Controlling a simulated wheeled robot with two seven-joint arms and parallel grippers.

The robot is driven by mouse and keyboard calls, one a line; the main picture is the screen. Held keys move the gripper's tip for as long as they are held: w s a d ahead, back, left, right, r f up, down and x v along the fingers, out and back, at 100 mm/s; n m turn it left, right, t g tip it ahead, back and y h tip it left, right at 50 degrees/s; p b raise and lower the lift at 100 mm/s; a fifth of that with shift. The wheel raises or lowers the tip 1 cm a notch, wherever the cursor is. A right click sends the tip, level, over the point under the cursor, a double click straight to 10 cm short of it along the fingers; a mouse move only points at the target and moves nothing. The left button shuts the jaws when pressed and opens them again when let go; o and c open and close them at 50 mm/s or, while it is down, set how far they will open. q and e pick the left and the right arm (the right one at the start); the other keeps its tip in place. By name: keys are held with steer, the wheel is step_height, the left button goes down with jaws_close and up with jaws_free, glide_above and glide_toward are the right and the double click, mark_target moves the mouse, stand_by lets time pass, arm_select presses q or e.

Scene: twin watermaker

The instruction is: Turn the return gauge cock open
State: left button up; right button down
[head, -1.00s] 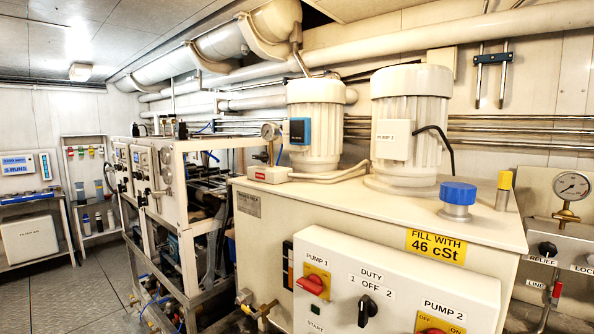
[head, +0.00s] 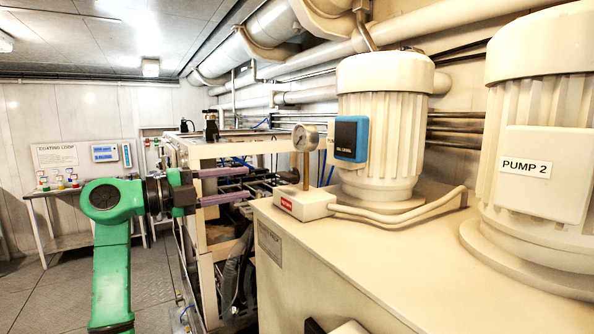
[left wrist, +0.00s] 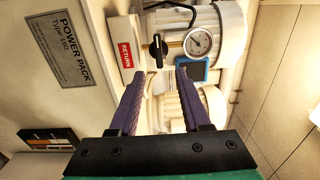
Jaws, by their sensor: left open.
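The return gauge (head: 304,137) stands on a pale block (head: 306,205) with a red RETURN label, on the power pack's top. The label (left wrist: 125,55) and gauge dial (left wrist: 198,42) also show in the left wrist view. The cock's black handle (left wrist: 158,49) sits at the base of the brass gauge stem and appears to lie crosswise to it. My left gripper (head: 245,183) is open and empty, left of the block in the head view. In the left wrist view its purple fingertips (left wrist: 161,78) are just short of the handle, apart from it. My right gripper is out of view.
A pump motor (head: 382,130) with a blue-edged box stands right behind the gauge. A second motor, PUMP 2 (head: 530,150), is farther right. A pale conduit (head: 400,210) runs over the pack top. A framed rack (head: 215,160) stands behind my left gripper.

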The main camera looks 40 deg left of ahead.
mark_target(283, 177)
arm_select(q)
steer(key=p+x, duration=0.4)
steer(key=x, duration=0.7)
steer(key=shift+w+a+p, duration=0.1)
steer(key=shift+w+p, duration=0.2)
steer(key=shift+p, duration=0.1)
steer(key=shift+w+f, duration=0.1)
steer(key=shift+w, duration=0.15)
steer(key=shift+s, duration=0.2)
steer(key=shift+w+f, duration=0.1)
jaws_close()
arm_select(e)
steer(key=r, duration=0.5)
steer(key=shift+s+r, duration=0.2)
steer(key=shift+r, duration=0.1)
